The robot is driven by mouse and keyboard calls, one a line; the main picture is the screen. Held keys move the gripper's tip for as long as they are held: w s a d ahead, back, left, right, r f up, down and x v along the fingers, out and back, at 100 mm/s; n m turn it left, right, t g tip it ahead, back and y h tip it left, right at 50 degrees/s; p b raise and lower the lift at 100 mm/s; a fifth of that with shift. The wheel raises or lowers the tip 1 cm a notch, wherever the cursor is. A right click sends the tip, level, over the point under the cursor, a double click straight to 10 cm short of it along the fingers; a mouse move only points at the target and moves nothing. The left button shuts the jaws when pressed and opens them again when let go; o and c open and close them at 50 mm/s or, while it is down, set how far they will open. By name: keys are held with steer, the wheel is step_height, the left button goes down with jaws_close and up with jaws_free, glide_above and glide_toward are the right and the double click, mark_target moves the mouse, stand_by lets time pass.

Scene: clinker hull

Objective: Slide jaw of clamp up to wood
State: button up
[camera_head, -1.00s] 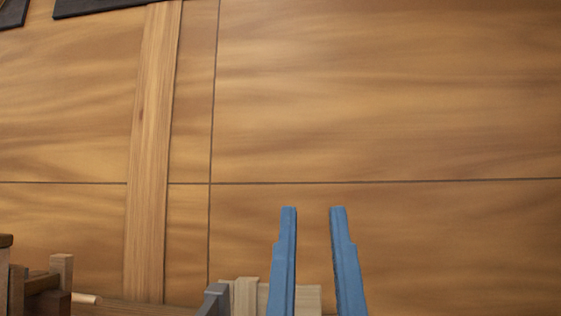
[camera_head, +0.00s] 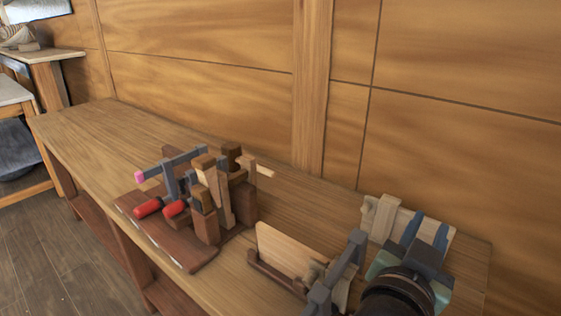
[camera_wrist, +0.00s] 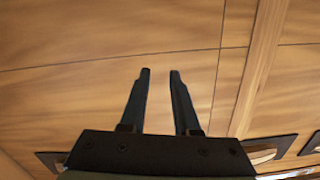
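A clamp with a grey bar (camera_head: 186,160) with a pink end lies among wooden blocks (camera_head: 210,205) at the left of the workbench in the head view. Two red handles (camera_head: 148,208) show just below it. A second grey bar-like tool, possibly another clamp (camera_head: 348,255), stands by a pale board (camera_head: 285,248) in the lower middle. I cannot make out the jaw positions or whether they touch wood. My gripper (camera_head: 428,228) is at the right, beyond the wooden pieces. In the wrist view, its fingers (camera_wrist: 160,72) are apart and empty, with only wall between them.
The workbench (camera_head: 90,125) runs along a panelled wall (camera_head: 200,45). A dark brown board (camera_head: 170,240) lies under the red handles. A pale wooden block (camera_head: 380,218) stands close to my fingers. The bench's far left end is clear.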

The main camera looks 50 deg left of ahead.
steer(key=s+a+g+p, duration=0.3)
steer(key=a+g+p, duration=0.15)
steer(key=p, duration=0.55)
steer(key=n+g+h+p, duration=0.15)
steer(key=g+p, duration=0.35)
steer(key=p, duration=1.2)
glide_above(303, 315)
steer(key=w, duration=0.1)
steer(key=f, duration=0.1)
steer(key=s+d+g+h+p, duration=0.1)
steer(key=s+g+h+p, duration=0.1)
steer(key=s+p, duration=0.55)
steer(key=b+x, duration=0.3)
steer(key=x, duration=0.1)
steer(key=b+x, duration=0.4)
steer(key=x, duration=0.1)
steer(key=b+x, duration=0.4)
steer(key=x, duration=0.1)
steer(key=shift+d, duration=0.3)
steer(key=shift+c, duration=0.4)
